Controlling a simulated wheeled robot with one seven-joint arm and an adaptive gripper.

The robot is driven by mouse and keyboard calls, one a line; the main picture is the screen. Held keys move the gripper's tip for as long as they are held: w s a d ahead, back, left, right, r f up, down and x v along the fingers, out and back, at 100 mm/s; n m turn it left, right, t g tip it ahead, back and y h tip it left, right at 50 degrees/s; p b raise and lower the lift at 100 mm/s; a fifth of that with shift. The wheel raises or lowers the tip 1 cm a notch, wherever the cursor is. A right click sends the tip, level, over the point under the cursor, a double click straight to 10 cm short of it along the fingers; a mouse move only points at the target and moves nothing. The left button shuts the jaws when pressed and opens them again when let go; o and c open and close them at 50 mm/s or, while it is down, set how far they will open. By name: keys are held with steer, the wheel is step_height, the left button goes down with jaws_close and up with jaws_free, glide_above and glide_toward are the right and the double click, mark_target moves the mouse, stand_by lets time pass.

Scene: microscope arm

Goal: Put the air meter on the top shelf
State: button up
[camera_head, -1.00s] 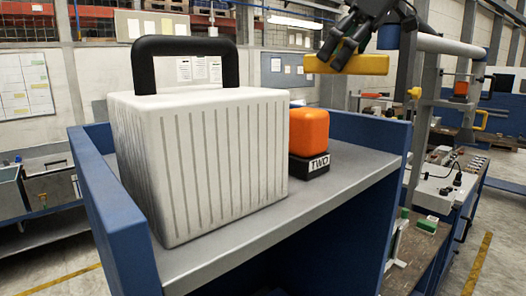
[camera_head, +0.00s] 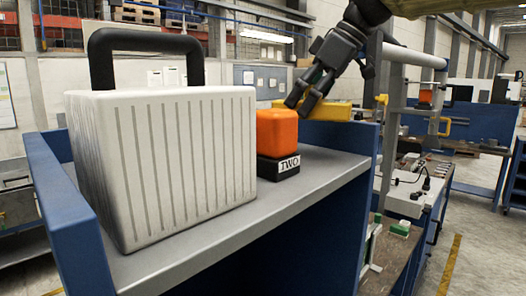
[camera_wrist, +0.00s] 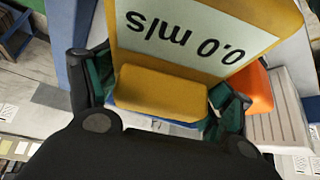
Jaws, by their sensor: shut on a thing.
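The air meter (camera_head: 330,111) is yellow, with a pale display reading "0.0 m/s" in the wrist view (camera_wrist: 200,35). My gripper (camera_head: 303,98) is shut on it, a finger on each side of its yellow grip in the wrist view (camera_wrist: 160,92). The meter is over the far right part of the grey top shelf (camera_head: 325,175), behind and right of the orange block (camera_head: 278,130). That block partly hides it, and I cannot tell whether it touches the shelf.
The orange block sits on a black "TWO" base (camera_head: 278,167). A large white ribbed box (camera_head: 160,165) with a black handle fills the left of the shelf. Blue side walls (camera_head: 60,190) edge the shelf. Its front right surface is clear.

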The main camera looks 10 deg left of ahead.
mark_target(333, 101)
steer(key=f, duration=0.1)
steer(key=f+p, duration=0.1)
steer(key=f, duration=0.1)
steer(key=shift+w+f, duration=0.2)
steer(key=shift+f, duration=0.05)
steer(key=shift+s+f+p, duration=0.15)
steer(key=shift+f+p, duration=0.2)
steer(key=shift+f, duration=0.15)
step_height(333, 101, down, 4)
steer(key=shift+r+p, duration=0.2)
steer(key=shift+p, duration=0.5)
steer(key=shift+f, duration=0.1)
steer(key=o, duration=1.1)
steer(key=shift+f, duration=0.1)
steer(key=shift+o, duration=0.2)
steer(key=b+v, duration=0.4)
steer(key=v, duration=0.8)
steer(key=shift+d, duration=0.1)
